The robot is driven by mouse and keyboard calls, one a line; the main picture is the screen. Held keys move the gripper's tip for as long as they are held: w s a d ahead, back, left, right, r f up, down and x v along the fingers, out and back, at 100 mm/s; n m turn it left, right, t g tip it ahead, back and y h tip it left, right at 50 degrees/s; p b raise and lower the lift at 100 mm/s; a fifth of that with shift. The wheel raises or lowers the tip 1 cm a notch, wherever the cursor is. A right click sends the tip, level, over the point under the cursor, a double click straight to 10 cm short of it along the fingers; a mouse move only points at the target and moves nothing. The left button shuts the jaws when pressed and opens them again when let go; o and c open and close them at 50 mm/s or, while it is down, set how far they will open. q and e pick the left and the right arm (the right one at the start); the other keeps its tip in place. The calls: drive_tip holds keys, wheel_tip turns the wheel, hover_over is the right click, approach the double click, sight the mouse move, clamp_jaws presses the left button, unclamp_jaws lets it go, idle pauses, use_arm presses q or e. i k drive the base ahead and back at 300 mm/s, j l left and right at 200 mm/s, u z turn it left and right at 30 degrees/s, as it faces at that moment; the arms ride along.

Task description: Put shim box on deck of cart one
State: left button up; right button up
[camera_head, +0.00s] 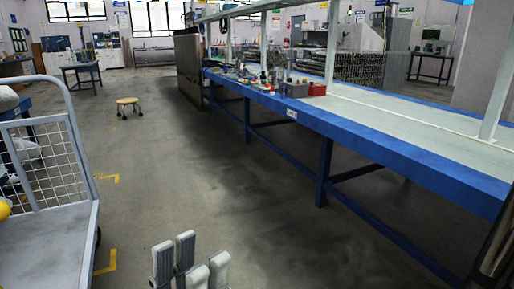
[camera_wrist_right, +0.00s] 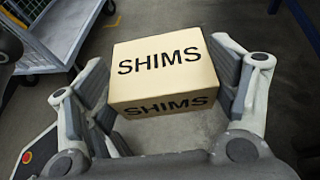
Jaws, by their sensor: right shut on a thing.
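The shim box (camera_wrist_right: 165,72) is a cream box with black SHIMS lettering on two faces, in the right wrist view. My right gripper (camera_wrist_right: 168,100) is shut on it, with one finger at each side. The box and the right gripper do not show in the head view. A grey cart (camera_head: 50,245) with a flat deck, mesh side and tubular handle stands at the left of the head view. A cart also shows at the upper left of the right wrist view (camera_wrist_right: 50,58). My left gripper (camera_head: 191,266) is at the bottom of the head view, fingers apart, empty.
A long blue workbench (camera_head: 400,140) with tools and small boxes runs along the right. A yellow stool (camera_head: 128,102) stands on the floor further back. The floor between cart and bench is clear. A yellow object (camera_head: 4,210) shows at the cart's left edge.

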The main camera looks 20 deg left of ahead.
sight(63, 249)
drive_tip(key=i+u, duration=0.45)
drive_tip(key=i+l+u, duration=0.1)
drive_tip(key=i+u, duration=0.3)
drive_tip(key=i, duration=0.2)
drive_tip(key=i+l+u, duration=0.3)
drive_tip(key=i+u, duration=0.15)
drive_tip(key=i+j+u, duration=0.15)
drive_tip(key=u, duration=0.3)
drive_tip(key=i+u, duration=0.6)
drive_tip(key=u, duration=0.25)
drive_tip(key=i+l+u, duration=0.1)
drive_tip(key=i+u, duration=0.15)
drive_tip(key=u, duration=0.2)
drive_tip(key=i+u, duration=0.3)
drive_tip(key=i, duration=0.15)
